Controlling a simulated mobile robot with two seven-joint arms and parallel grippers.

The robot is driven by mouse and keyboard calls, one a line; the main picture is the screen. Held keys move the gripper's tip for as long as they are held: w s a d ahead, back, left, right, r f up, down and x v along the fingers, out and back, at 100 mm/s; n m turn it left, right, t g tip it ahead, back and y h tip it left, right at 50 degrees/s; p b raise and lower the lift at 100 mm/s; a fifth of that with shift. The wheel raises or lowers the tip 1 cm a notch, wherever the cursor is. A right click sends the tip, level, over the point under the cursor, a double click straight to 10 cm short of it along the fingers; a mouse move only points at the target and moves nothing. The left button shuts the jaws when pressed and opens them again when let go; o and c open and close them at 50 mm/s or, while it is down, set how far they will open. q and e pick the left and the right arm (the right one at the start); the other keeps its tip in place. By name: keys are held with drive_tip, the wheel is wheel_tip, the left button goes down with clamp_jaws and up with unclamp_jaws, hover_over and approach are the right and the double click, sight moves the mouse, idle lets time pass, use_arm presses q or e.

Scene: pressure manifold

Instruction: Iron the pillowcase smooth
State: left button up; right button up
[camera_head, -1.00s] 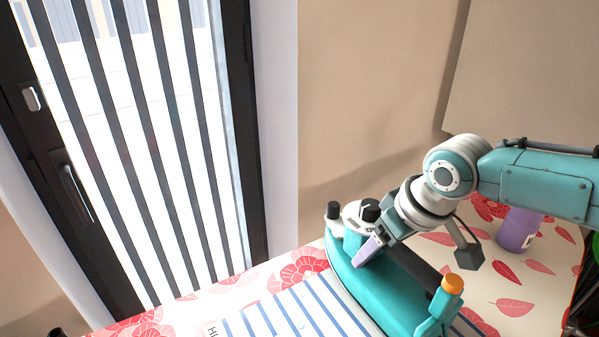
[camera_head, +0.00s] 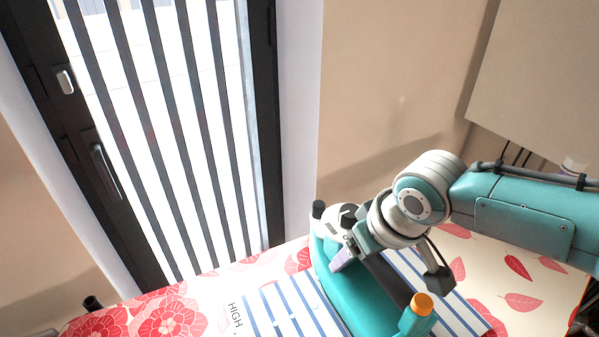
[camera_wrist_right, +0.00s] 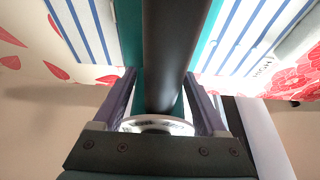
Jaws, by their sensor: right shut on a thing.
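The teal iron (camera_head: 345,285) stands on the blue-and-white striped pillowcase (camera_head: 285,308) in the head view, with stripes showing on both sides of it. My right gripper (camera_head: 352,255) is shut on the iron's dark handle; the right wrist view shows the black handle (camera_wrist_right: 172,60) between its two fingers (camera_wrist_right: 160,105). The pillowcase also shows in the right wrist view (camera_wrist_right: 245,35). Its front part is cut off by the picture edge and part is hidden under the iron. My left gripper is not in view.
A barred glass door (camera_head: 165,130) and a beige wall (camera_head: 390,80) stand behind.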

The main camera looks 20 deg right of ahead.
drive_tip(key=shift+s+a+p, duration=0.2)
drive_tip(key=shift+a+p, duration=0.15)
drive_tip(key=shift+a, duration=1.7)
drive_tip(key=shift+s+a, duration=0.1)
drive_tip(key=shift+a, duration=1.4)
drive_tip(key=shift+s+a, duration=0.2)
drive_tip(key=shift+a, duration=2.8)
drive_tip(key=shift+s+r+p, duration=0.2)
drive_tip(key=shift+s+p, duration=0.2)
drive_tip(key=shift+p, duration=0.05)
drive_tip(key=s+p, duration=0.3)
drive_tip(key=shift+s+d, duration=0.25)
drive_tip(key=shift+s, duration=0.15)
wheel_tip(320, 180, up, 7)
drive_tip(key=p, duration=0.7)
